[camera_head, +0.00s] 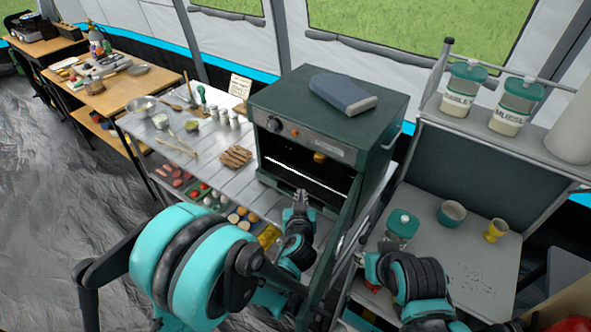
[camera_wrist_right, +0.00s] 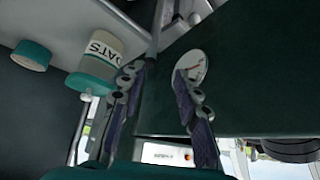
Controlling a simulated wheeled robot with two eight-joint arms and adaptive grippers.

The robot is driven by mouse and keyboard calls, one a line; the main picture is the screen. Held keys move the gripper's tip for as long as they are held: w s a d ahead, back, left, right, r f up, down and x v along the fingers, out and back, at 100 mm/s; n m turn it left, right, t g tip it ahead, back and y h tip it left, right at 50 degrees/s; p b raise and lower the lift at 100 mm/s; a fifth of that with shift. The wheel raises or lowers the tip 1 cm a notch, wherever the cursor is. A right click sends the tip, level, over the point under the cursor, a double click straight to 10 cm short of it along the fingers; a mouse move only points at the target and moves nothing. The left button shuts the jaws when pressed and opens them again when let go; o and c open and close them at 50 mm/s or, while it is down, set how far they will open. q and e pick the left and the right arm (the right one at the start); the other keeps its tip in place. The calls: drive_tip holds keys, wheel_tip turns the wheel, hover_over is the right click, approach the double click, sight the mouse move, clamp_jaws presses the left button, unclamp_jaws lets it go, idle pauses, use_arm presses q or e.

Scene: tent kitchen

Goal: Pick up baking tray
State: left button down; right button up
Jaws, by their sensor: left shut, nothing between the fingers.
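The dark green oven (camera_head: 352,154) stands on the metal table with its front open. Inside it a thin bright edge (camera_head: 290,168) runs across the dark cavity; I cannot tell whether this is the baking tray or a rack. My left gripper (camera_head: 301,196) is shut and empty, just in front of the lower part of the opening. The oven door (camera_head: 332,262) is swung out on the right side, edge-on to me. My right gripper (camera_wrist_right: 158,88) is open in the wrist view, its fingers apart beside a dark green surface. In the head view it is partly hidden near the door.
The metal table left of the oven holds wooden sticks (camera_head: 236,156), jars and a bowl (camera_head: 139,106). On the right, a grey counter carries a lidded jar (camera_head: 402,224), a teal bowl (camera_head: 452,213) and a yellow cup (camera_head: 495,230).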

use_arm(q)
drive_tip(key=w, duration=0.4)
drive_tip(key=w+b, duration=0.1)
drive_tip(key=w, duration=0.3)
drive_tip(key=w+f+b, duration=0.1)
drive_tip(key=w, duration=0.3)
drive_tip(key=shift+d, duration=0.4)
drive_tip(key=shift+s+f+b, duration=0.1)
drive_tip(key=shift+f+b, duration=0.25)
drive_tip(key=shift+b, duration=0.3)
drive_tip(key=shift+s, duration=0.1)
drive_tip(key=shift+s, duration=0.15)
approach(302, 171)
drive_tip(key=w+f, duration=0.1)
drive_tip(key=w, duration=0.1)
drive_tip(key=shift+d, duration=0.2)
drive_tip(key=shift+f, duration=0.1)
